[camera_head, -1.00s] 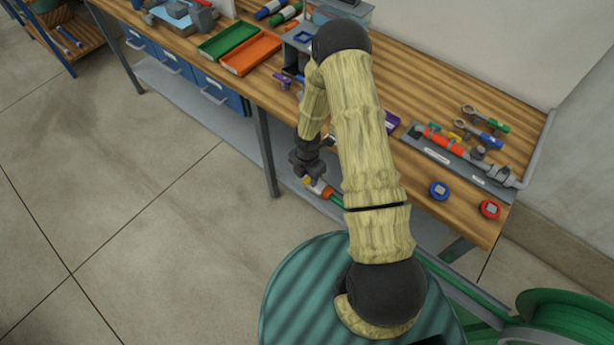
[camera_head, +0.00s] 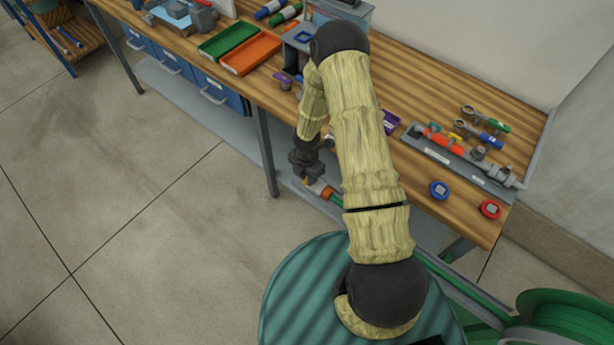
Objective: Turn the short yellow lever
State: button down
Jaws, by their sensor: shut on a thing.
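My gripper (camera_head: 305,174) hangs in front of the workbench's front edge, pointing down, with its jaws shut. A small yellow piece (camera_head: 307,182) shows at its fingertips and looks like the short yellow lever. Most of it is hidden by the jaws, so its angle cannot be told. Just right of it is a pale fitting (camera_head: 316,187), then an orange-red part (camera_head: 327,192) and a green part (camera_head: 336,199) that runs behind my arm. My arm hides whatever lies farther along that line.
The wooden workbench (camera_head: 460,215) holds a grey tray (camera_head: 487,182) with pipe fittings and coloured valve handles, a blue knob (camera_head: 439,190) and a red knob (camera_head: 489,209). Green (camera_head: 228,40) and orange (camera_head: 250,54) bins stand farther left. A green hose reel (camera_head: 565,312) is at lower right. The floor at left is clear.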

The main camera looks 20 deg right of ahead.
jog(key=shift+w+d+m+b, duration=0.15)
jog(key=shift+w+m+b, duration=0.6)
jog(key=shift+m, duration=2.1)
jog(key=shift+w+d+m+b, duration=0.1)
jog(key=shift+w+m+b, duration=0.7)
jog(key=shift+m, duration=2.1)
jog(key=shift+w+d+m+b, duration=0.15)
jog(key=shift+w+m+b, duration=0.6)
jog(key=shift+m, duration=2.1)
jog(key=shift+s, duration=0.2)
jog(key=c, duration=1.3)
grip_release()
jog(key=shift+r, duration=0.1)
notch_tip(320, 180, up, 17)
jog(key=shift+r+b, duration=0.15)
jog(key=shift+b, duration=0.7)
